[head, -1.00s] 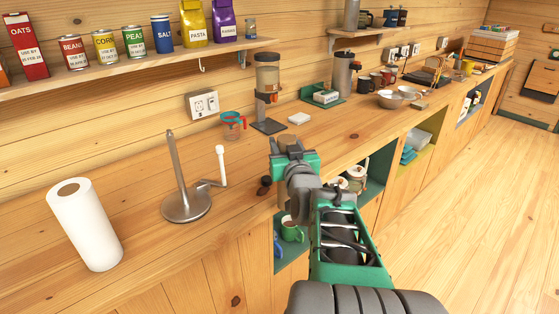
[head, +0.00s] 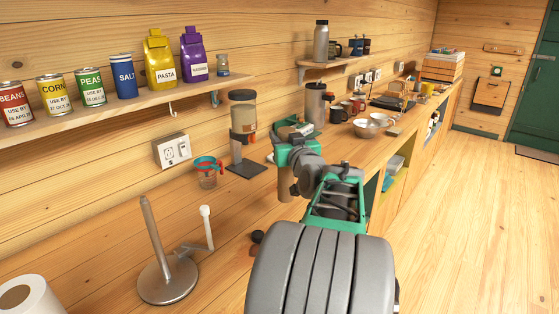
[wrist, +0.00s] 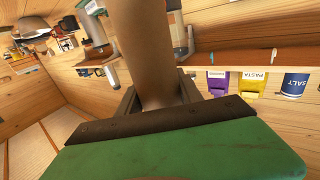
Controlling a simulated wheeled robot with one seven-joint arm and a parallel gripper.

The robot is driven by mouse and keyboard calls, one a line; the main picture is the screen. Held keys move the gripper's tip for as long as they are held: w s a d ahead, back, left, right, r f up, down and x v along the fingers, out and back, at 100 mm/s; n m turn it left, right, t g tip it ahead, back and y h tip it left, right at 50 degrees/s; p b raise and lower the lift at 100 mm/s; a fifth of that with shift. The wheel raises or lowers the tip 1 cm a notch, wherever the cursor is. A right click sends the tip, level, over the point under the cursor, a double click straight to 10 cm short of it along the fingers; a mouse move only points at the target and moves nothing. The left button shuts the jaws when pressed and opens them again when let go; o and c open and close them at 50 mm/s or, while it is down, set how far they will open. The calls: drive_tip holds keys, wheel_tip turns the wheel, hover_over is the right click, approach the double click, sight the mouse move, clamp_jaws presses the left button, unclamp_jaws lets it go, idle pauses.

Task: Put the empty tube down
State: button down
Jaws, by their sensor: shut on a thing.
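My gripper (head: 288,165) is shut on the empty tube (wrist: 148,50), a plain brown cardboard cylinder. The tube fills the middle of the wrist view between the fingers (wrist: 155,98). In the head view most of the tube is hidden by my gripper, and a brown piece (head: 286,186) shows just below it. My gripper is above the front part of the wooden counter (head: 222,243), right of the coffee grinder. From these views I cannot tell whether the tube touches the counter.
A metal roll stand (head: 166,278) with a bare post stands at the left, and a white paper roll (head: 22,296) is at the lower left corner. A measuring cup (head: 207,172) and a grinder (head: 243,135) stand near the wall.

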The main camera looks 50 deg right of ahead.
sight(289, 171)
drive_tip(key=w+d+f, duration=0.2)
drive_tip(key=w+f, duration=0.1)
drive_tip(key=f, duration=0.6)
drive_tip(key=shift+w+d, duration=0.15)
drive_tip(key=shift+w, duration=0.15)
drive_tip(key=c, duration=0.8)
unclamp_jaws()
drive_tip(key=shift+r, duration=0.1)
drive_tip(key=b+v, duration=0.2)
drive_tip(key=v, duration=1)
drive_tip(key=shift+r, duration=0.1)
